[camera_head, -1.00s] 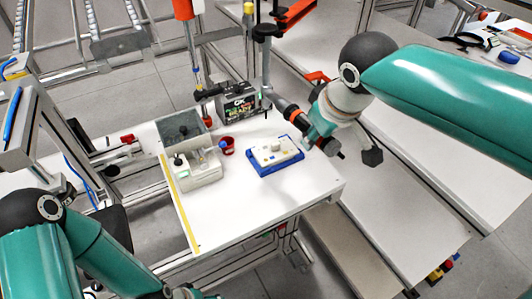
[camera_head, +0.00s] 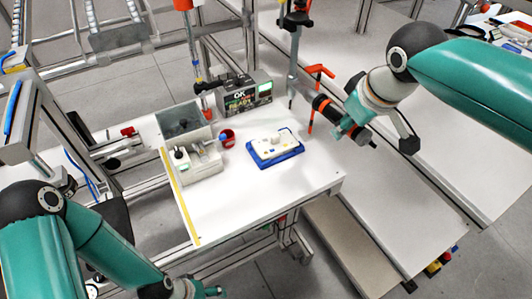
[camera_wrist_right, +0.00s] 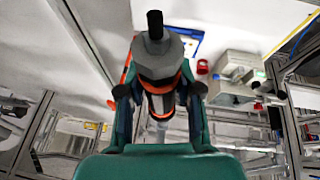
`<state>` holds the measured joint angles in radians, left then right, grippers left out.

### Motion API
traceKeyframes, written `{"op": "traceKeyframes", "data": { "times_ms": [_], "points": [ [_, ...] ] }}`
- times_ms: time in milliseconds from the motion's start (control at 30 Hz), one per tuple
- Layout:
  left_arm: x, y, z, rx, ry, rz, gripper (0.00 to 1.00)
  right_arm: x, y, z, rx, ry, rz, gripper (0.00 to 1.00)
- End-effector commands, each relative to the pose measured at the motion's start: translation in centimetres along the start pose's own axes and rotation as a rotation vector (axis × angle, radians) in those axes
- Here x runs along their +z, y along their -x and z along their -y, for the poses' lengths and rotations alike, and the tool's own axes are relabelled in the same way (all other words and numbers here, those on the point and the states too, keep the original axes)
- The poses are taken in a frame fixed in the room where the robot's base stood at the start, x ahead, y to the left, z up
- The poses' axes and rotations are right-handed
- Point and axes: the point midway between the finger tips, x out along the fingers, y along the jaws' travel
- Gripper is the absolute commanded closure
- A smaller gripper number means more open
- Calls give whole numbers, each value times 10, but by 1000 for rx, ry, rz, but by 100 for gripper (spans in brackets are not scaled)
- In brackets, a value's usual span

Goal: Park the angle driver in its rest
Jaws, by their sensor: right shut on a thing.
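The angle driver (camera_head: 326,106), dark with an orange band, is held in my right gripper (camera_head: 347,120), to the right of the table and level with its back part. The driver is tilted, with its black end toward the lower right. In the right wrist view the fingers are shut around the driver's body (camera_wrist_right: 157,62), whose black end points up in the picture. An orange-red bracket (camera_head: 319,72) shows just behind the driver; I cannot tell whether it is the rest. My left gripper (camera_head: 208,291) is at the bottom edge, partly cut off, its opening unclear.
The white table (camera_head: 225,205) carries a blue tray (camera_head: 262,158) with a white part, a red cup (camera_head: 227,138), a grey bin (camera_head: 167,128), a pale fixture (camera_head: 197,163) and a display box (camera_head: 245,98). A vertical rod (camera_head: 292,75) stands behind the driver. The table's front is clear.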

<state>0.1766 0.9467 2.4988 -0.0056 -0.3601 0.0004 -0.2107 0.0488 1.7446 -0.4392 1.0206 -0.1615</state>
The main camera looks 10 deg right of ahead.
Motion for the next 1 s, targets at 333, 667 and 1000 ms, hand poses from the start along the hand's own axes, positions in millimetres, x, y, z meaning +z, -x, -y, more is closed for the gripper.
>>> {"op": "traceKeyframes", "data": {
  "times_ms": [333,667,1000],
  "points": [
    [0,2,0,0,0,0,23,20,2,-35,0,-4,1,100],
    [0,2,-1,0,0,0,23,27,3,-47,0,1,0,100],
    [0,2,-1,0,0,0,23,26,3,-47,0,1,-1,100]
  ]
}}
